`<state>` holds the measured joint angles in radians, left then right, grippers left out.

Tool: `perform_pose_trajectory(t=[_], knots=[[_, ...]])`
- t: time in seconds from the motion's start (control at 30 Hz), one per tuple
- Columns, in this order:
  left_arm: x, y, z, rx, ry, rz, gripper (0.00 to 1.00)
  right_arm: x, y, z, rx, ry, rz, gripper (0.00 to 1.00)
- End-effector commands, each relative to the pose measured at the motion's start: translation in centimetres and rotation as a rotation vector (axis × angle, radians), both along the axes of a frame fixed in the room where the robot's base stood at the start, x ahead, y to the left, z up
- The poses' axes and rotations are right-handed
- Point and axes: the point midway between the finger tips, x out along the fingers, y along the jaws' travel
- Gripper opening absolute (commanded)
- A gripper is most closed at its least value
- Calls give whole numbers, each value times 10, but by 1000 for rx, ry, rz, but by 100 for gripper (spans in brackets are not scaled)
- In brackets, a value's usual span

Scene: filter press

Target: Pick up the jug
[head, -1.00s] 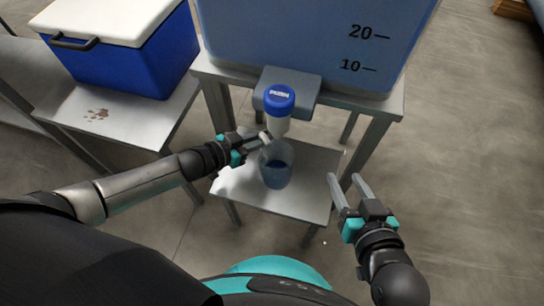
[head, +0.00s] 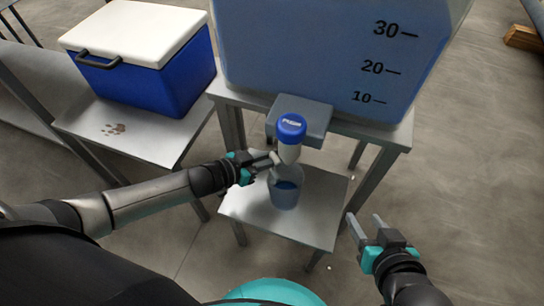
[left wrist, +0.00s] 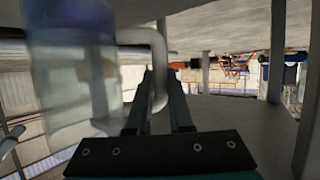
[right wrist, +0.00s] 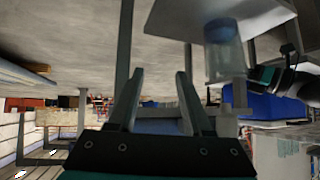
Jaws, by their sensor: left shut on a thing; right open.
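The clear jug (head: 284,193) holds some blue liquid and stands upright over the low metal shelf (head: 315,218), below the white filter with the blue PUSH cap (head: 291,128). I cannot tell whether its base touches the shelf. My left gripper (head: 274,160) reaches in from the left and is shut on the jug's handle. In the left wrist view the jug (left wrist: 75,85) is large and blurred, with its curved handle (left wrist: 160,70) between the fingers. The jug (right wrist: 222,60) also shows in the right wrist view. My right gripper (head: 366,229) is open and empty, right of the shelf.
A large tank of blue liquid (head: 320,50) with a level scale stands on the taller table behind the jug. A grey block (head: 312,118) juts out beside the filter. A blue cooler with a white lid (head: 150,60) sits on the left bench.

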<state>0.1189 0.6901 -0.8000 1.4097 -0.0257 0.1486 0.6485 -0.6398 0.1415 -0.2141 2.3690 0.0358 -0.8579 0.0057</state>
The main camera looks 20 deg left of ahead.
Motion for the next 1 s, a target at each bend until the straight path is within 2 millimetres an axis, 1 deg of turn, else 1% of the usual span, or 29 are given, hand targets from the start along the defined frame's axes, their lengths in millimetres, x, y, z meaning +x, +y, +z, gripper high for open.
perform_pose_trajectory(t=[0.03,0.5,0.83,1.0], knots=[[0,0,4,-2,-1,-1,0,-1,-3,2,-10,18,-4,50],[-1,0,20,-2,0,1,0,-24,-33,4,-109,230,-41,50],[-26,19,19,-1,1,1,0,-45,-54,11,-168,382,-75,50],[-47,34,19,-1,3,1,0,-46,-55,-3,-179,422,-77,50]])
